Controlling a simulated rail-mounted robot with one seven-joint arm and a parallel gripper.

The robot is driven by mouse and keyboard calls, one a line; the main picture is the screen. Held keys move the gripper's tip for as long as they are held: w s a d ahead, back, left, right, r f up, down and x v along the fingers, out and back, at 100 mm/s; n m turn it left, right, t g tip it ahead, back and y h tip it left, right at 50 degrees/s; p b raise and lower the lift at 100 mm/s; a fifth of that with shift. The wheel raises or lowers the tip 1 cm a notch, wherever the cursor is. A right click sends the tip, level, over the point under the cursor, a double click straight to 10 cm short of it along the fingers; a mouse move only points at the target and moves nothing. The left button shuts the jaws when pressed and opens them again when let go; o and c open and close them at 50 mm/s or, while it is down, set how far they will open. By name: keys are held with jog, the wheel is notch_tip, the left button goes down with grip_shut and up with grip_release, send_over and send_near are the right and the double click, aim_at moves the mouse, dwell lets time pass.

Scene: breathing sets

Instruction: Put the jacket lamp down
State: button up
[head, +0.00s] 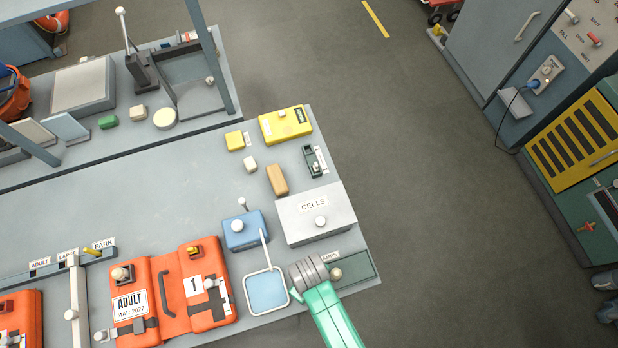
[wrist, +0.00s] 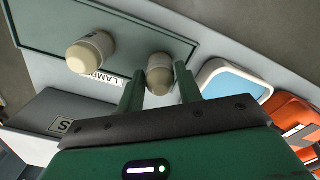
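My gripper (head: 293,294) is at the front right of the bench, over the left part of the green-lined lamps tray (head: 357,265). In the wrist view its two green fingers (wrist: 160,88) stand on either side of a small beige, dome-ended lamp (wrist: 159,74) and appear closed on it. This lamp is hidden under my gripper in the head view. It is near the tray's edge; whether it touches the tray I cannot tell. A second, similar lamp (wrist: 90,53) stands in the tray, also visible in the head view (head: 336,274).
A blue-topped white dish (head: 266,292) lies just left of my gripper, with orange jackets (head: 172,290) beyond it. A grey CELLS box (head: 316,214) and a blue box (head: 244,230) stand behind. The bench edge is close on the right.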

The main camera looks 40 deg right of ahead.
jog(key=shift+o, duration=1.3)
jog(key=shift+r, duration=0.1)
notch_tip(320, 180, up, 12)
jog(key=p, duration=0.1)
jog(key=shift+r, duration=0.1)
